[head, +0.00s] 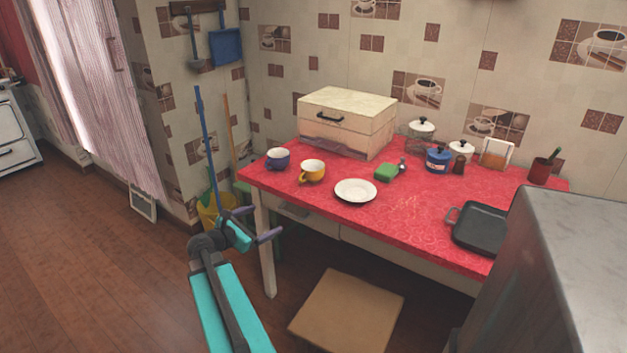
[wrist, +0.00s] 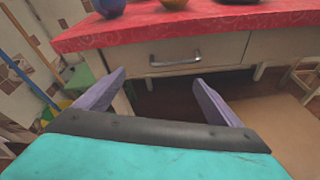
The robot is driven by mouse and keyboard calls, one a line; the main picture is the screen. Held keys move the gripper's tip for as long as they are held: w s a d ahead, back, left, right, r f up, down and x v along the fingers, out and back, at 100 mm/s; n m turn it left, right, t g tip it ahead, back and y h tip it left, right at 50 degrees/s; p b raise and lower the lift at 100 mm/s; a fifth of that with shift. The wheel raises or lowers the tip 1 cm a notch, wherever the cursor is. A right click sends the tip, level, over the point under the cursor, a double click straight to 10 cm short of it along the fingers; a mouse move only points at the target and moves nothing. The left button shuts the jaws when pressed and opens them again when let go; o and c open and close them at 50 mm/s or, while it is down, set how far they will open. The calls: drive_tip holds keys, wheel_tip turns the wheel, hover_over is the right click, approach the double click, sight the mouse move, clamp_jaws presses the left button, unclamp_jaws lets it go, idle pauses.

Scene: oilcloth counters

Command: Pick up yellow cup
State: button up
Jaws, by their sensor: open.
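The yellow cup (head: 312,171) stands upright on the red-covered table (head: 420,215), near its front left edge, between a blue cup and a white plate. In the wrist view only the lower part of the yellow cup (wrist: 174,3) shows at the top edge. My gripper (head: 268,223) is open and empty, in front of the table's left end. It is below and to the left of the yellow cup, clear of it. In the wrist view its two purple fingers (wrist: 160,90) are spread apart, facing the table's front and drawer.
The blue cup (head: 278,158) stands close to the left of the yellow cup. The white plate (head: 355,190) lies to its right, and a bread box (head: 346,120) stands behind. A stool (head: 347,312) is under the front edge. A drawer handle (wrist: 175,59) sticks out below the tabletop.

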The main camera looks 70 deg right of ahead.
sight(306, 171)
drive_tip(key=s+d+r+n+g+h+b, duration=0.1)
drive_tip(key=s+d+r, duration=0.2)
drive_tip(key=r, duration=0.2)
drive_tip(key=s+d+r+n+g+h, duration=0.1)
drive_tip(key=s+d+r+h, duration=0.1)
drive_tip(key=r, duration=0.4)
drive_tip(key=shift+s+d+r+b, duration=0.15)
drive_tip(key=shift+s+d+b, duration=0.2)
drive_tip(key=shift+s+d, duration=0.7)
drive_tip(key=shift+w+d, duration=0.25)
drive_tip(key=shift+d, duration=0.05)
drive_tip(key=shift+x, duration=4.25)
drive_tip(key=shift+d+b, duration=0.1)
drive_tip(key=shift+b, duration=0.2)
drive_tip(key=shift+f+x, duration=0.1)
drive_tip(key=shift+x, duration=1.15)
drive_tip(key=shift+f+x, duration=0.15)
drive_tip(key=shift+x, duration=1.1)
drive_tip(key=shift+c, duration=0.5)
